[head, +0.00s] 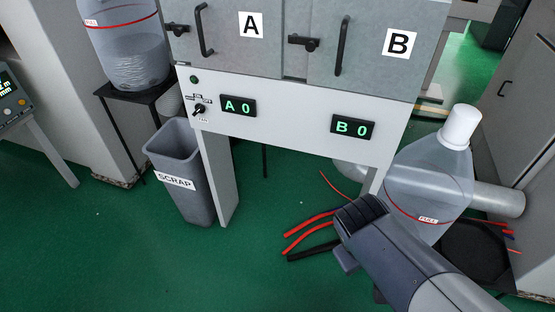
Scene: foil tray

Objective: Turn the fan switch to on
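The fan switch (198,109) is a small black rotary knob with a pointer, on the left end of the pale front panel. Small markings surround it and a small dark label reading FAN sits just below it. The markings are too small for me to tell which setting the pointer is at. A green round indicator (194,79) sits above it. My arm shows at the lower right, well away from the switch.
Displays A 0 (238,106) and B 0 (353,127) are on the panel, below cabinet doors A and B with protruding handles. A grey SCRAP bin (176,165) stands below the switch. A large clear bottle (430,178) and red and black hoses are near my arm.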

